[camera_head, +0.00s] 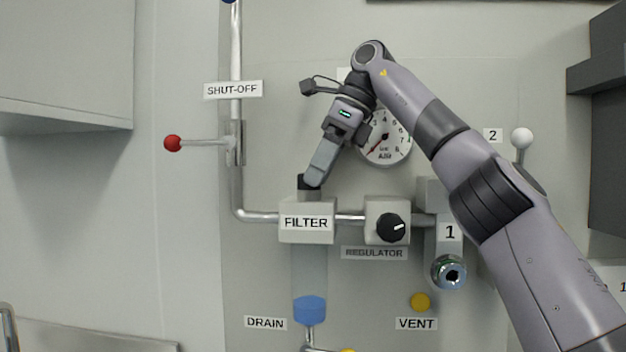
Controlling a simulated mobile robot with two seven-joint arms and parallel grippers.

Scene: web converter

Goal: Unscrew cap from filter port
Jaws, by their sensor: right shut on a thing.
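The filter block (306,236) is a pale box labelled FILTER on the wall panel, with a clear bowl (309,270) and a blue bottom below it. A small black cap (304,192) sits on top of the block, at its port. My right gripper (312,183) reaches down from the upper right and is shut on the black cap. Its fingers partly hide the cap, and the port under the cap is hidden. My left gripper is not in view.
A shut-off lever with a red ball (173,143) sticks out at left. A regulator with a black knob (390,227) is right of the filter. A pressure gauge (388,145) is partly behind my arm. A yellow vent button (420,301) is below. A cabinet (66,62) fills the upper left.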

